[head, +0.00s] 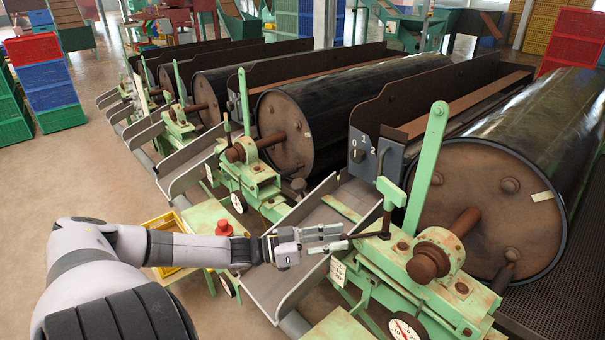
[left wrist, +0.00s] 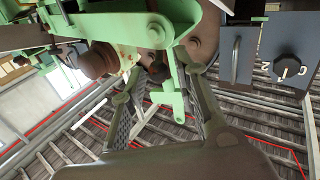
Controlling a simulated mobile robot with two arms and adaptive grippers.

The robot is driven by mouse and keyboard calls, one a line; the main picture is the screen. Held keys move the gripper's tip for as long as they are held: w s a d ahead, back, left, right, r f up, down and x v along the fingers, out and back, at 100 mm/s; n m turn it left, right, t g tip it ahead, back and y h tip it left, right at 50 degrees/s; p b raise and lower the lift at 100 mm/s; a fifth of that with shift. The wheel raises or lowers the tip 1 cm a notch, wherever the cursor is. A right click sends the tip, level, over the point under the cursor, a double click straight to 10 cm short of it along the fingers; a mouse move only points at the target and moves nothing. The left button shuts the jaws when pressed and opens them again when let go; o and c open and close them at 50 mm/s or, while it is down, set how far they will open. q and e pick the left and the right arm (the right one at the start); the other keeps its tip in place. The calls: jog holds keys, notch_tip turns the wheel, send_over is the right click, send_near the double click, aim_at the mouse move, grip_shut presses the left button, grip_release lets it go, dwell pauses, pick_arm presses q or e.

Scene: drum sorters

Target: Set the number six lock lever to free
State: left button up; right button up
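The nearest drum sorter has a green frame with a dark arm (head: 370,234) that runs left from an upright post with a green top (head: 391,190). I cannot tell for sure which part is the lock lever, and no number six is readable. My left gripper (head: 345,238) reaches in from the left, with its fingertips at the free end of the dark arm. In the left wrist view my left gripper (left wrist: 165,112) has its two fingers spread, with a green tab (left wrist: 172,97) showing between them. I cannot tell whether they touch it. My right gripper is out of view.
A large black drum (head: 500,190) stands behind the frame. A tall green bar (head: 427,165) rises near it. A grey switch box with a knob (head: 368,160) is on the side wall. A dial (head: 406,328), a metal chute (head: 290,275) and a red button (head: 223,228) are close by.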

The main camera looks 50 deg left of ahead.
pick_arm(q)
jog(key=v, duration=0.9)
jog(key=shift+s+a, duration=0.25)
dwell(0.5)
